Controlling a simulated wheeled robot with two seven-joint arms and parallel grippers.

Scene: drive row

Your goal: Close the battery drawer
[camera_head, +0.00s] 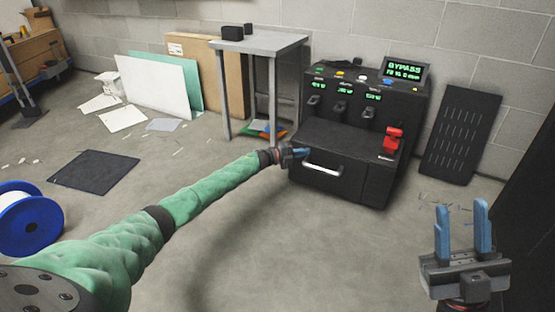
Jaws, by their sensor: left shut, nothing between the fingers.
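The black battery drawer (345,187) has a pale bar handle (322,169) on its front. It sits low in the dark power cabinet (410,105), and this low part juts out in front of the upper panel under a flat dark top. I cannot tell how far the drawer itself is out. My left gripper (303,152) is shut and empty, at the upper left of the drawer front, just above the handle's left end. Whether its blue fingertips touch the front is unclear. My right gripper (461,203) is open and empty at the lower right, away from the cabinet.
A red lever (393,139) and a green-lit display reading BYPASS (404,69) are on the cabinet. A grey table (262,43) stands to its left, a slotted black panel (460,135) leans at its right. A blue spool (30,222) is at far left. Floor in front is clear.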

